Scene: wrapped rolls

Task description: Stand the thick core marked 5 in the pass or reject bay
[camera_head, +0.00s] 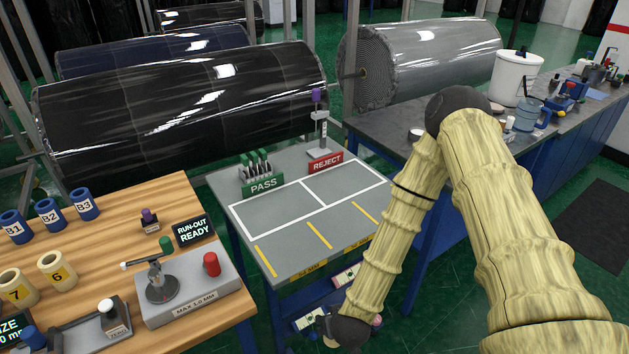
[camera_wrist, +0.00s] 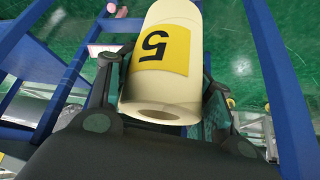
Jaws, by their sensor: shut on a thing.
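The thick core marked 5 (camera_wrist: 175,95) is cream with a yellow label and shows large in the wrist view, its hollow end toward the camera. My gripper (camera_wrist: 160,75) is shut on it, one finger on each side. In the head view the core cannot be made out; my wrist (camera_head: 345,328) is low at the bottom centre, in front of the grey bay table. The pass bay (camera_head: 272,218) and the reject bay (camera_head: 340,188) are white-outlined areas on that table, both empty. A green PASS sign (camera_head: 263,186) and a red REJECT sign (camera_head: 325,163) stand behind them.
The wooden bench (camera_head: 115,225) at left holds cores 7 (camera_head: 18,288) and 6 (camera_head: 57,270), blue cores and a run-out gauge (camera_head: 185,288). Pens and a stamp stand behind the bays. A grey counter (camera_head: 385,130) is at right. Blue framing is close to the core in the wrist view.

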